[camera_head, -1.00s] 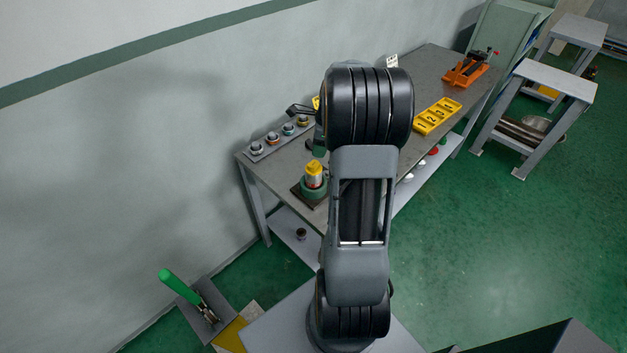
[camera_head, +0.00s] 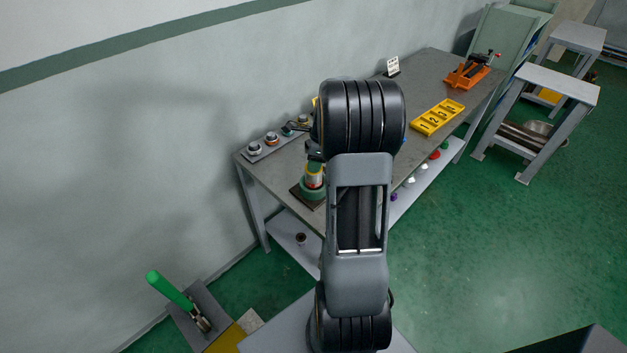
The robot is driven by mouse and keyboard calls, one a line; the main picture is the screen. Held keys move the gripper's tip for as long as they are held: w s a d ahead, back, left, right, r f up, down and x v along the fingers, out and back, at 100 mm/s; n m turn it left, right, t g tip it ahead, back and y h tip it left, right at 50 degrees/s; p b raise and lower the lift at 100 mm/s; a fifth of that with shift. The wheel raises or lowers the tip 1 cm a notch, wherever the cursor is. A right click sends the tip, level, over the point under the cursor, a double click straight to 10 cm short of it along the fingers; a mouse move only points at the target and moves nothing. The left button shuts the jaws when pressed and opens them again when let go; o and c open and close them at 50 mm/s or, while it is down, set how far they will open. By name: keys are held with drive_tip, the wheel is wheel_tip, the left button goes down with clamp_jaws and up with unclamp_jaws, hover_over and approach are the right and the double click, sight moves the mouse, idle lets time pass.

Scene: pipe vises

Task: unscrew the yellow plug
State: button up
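The yellow plug (camera_head: 314,169) sits on top of a short upright metal pipe (camera_head: 314,181) on the near left part of the workbench. The pipe stands in a green vise (camera_head: 313,192) on a dark base plate. My gripper (camera_head: 315,156) is at the top of the plug and hides part of it. My arm hides most of the gripper. I cannot tell whether the fingers touch the plug or are closed on it.
A grey rack with several round fittings (camera_head: 271,139) lies along the wall side of the workbench (camera_head: 433,72). A yellow numbered tray (camera_head: 437,117) and an orange vise (camera_head: 468,75) are farther back. Coloured pieces lie on the lower shelf (camera_head: 408,196).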

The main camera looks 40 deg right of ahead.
drive_tip(key=c, duration=0.4)
drive_tip(key=n, duration=0.2)
drive_tip(key=n+p, duration=0.1)
drive_tip(key=n, duration=0.1)
drive_tip(key=shift+n+g+y, duration=0.3)
drive_tip(key=shift+n, duration=0.1)
drive_tip(key=shift+c, duration=0.2)
drive_tip(key=shift+w+r+n, duration=0.1)
drive_tip(key=shift+n, duration=0.5)
drive_tip(key=n+g+p, duration=0.1)
drive_tip(key=n, duration=0.2)
drive_tip(key=shift+d+n, duration=0.1)
drive_tip(key=shift+n, duration=0.2)
drive_tip(key=n+g+p, duration=0.1)
drive_tip(key=n, duration=0.3)
drive_tip(key=shift+w+n, duration=0.1)
drive_tip(key=shift+n, duration=0.3)
